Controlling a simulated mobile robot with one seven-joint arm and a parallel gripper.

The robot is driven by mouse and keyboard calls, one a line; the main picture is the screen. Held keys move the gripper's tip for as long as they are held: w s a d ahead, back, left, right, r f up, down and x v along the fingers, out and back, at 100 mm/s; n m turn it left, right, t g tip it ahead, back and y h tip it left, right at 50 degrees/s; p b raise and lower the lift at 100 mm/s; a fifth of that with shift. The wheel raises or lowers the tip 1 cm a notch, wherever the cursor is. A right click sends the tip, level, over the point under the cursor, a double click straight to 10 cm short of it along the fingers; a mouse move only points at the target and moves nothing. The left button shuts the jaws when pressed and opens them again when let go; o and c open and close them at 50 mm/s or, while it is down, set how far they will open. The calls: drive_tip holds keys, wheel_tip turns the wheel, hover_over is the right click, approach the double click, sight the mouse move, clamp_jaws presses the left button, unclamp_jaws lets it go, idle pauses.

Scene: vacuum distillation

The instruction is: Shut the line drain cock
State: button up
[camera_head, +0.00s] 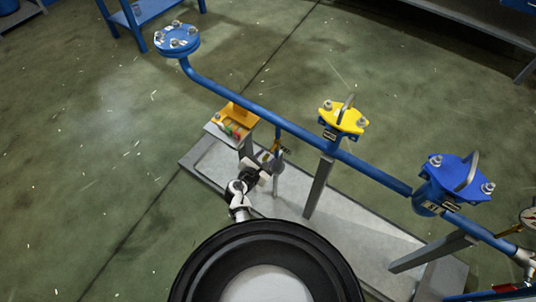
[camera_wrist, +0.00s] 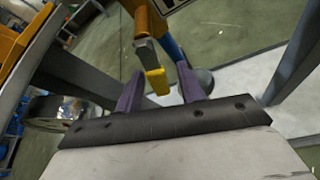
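The line drain cock (camera_head: 277,147) hangs under the blue line (camera_head: 265,113), just left of the middle post. It is small and partly hidden by my gripper (camera_head: 265,168), which is right at it. In the wrist view, the cock's yellow-tipped lever (camera_wrist: 154,82) points towards my gripper (camera_wrist: 160,95). The two purple fingers stand apart, one on each side of the yellow tip, with gaps visible. The fingers look open, and contact with the lever cannot be made out.
A yellow-orange bracket box (camera_head: 236,118) stands close left of my gripper. A grey support post (camera_head: 318,187) rises to the right. A yellow flange cover (camera_head: 342,118) and a blue one (camera_head: 458,172) sit along the line. The grey skid plate (camera_head: 345,235) lies below.

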clamp_jaws()
